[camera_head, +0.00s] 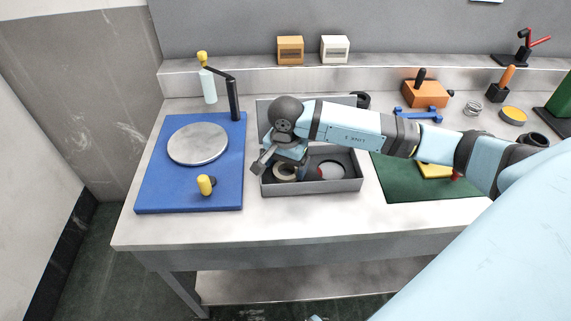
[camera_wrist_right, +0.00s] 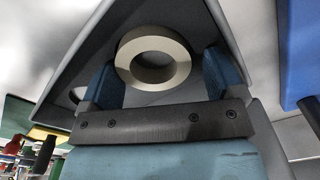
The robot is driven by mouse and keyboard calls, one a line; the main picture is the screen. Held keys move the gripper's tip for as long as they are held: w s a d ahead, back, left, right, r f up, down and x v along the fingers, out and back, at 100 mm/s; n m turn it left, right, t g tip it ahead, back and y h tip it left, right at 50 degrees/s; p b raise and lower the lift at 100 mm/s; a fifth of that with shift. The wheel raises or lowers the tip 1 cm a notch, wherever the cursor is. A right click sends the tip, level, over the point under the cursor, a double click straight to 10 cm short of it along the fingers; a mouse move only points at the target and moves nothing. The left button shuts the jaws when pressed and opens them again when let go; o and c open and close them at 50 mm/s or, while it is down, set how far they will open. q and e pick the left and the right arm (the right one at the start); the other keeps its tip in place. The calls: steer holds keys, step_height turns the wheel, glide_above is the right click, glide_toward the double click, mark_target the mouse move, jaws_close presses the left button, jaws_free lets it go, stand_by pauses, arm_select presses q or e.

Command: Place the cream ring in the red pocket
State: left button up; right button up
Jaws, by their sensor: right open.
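The cream ring (camera_head: 283,178) lies flat in the left part of a grey open box (camera_head: 335,187), partly covered by my right gripper in the head view. My right gripper (camera_head: 284,163) is above that end of the box. In the right wrist view the ring (camera_wrist_right: 150,39) shows between the two blue fingers of the open gripper (camera_wrist_right: 163,76), with a gap on both sides. My left gripper is not in view.
A pale disc (camera_head: 331,171) lies in the right part of the box. A blue board (camera_head: 160,189) with a round metal plate (camera_head: 198,144) stands to the left. A green mat (camera_head: 400,183) with a yellow piece (camera_head: 433,171) lies to the right. The table's front strip is clear.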

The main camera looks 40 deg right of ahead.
mark_target(287, 174)
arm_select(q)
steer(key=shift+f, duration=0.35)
arm_select(e)
steer(key=shift+s+f, duration=0.55)
steer(key=shift+f, duration=0.35)
steer(key=shift+r+g+p, duration=0.3)
steer(key=shift+r+p, duration=0.15)
steer(key=shift+p, duration=0.1)
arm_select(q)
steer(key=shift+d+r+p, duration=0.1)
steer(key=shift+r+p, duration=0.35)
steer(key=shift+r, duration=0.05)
arm_select(e)
step_height(287, 174, up, 13)
steer(key=shift+w, duration=0.25)
steer(key=shift+d+f, duration=0.1)
steer(key=shift+f, duration=0.1)
